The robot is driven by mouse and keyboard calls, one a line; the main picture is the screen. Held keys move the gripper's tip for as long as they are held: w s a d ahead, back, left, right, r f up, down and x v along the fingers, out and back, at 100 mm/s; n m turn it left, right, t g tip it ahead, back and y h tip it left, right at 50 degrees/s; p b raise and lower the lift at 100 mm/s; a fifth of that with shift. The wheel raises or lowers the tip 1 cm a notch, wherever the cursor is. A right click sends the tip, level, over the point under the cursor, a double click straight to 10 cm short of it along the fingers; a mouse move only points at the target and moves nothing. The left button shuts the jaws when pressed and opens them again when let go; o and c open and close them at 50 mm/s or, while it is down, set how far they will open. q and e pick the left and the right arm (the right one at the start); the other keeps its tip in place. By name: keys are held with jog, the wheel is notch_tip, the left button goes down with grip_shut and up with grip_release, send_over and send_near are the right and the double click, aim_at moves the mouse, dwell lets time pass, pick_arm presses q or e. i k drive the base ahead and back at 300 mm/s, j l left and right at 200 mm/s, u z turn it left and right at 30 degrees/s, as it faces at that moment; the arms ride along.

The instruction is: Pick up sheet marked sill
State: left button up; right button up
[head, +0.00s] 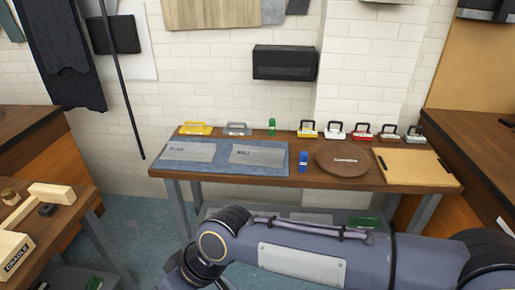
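Two grey sheets lie flat and apart on a blue mat (222,171) at the left of the far table. The left sheet (188,152) and the right sheet (259,155) each carry a short dark word. The lettering is too small to read surely, so I cannot tell whether either is marked sill. One of my arms crosses the bottom of the view, well in front of the table. Neither gripper is in view.
The table (290,182) also bears a brown round board (343,163), a tan board (418,168), a blue item (303,161) and several handled blocks along the back. A workbench (60,222) with wooden pieces stands at left. Blue floor shows between.

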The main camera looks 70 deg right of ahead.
aim_at(259, 153)
jog(key=i+l+z, duration=0.15)
jog(key=z, duration=1.7)
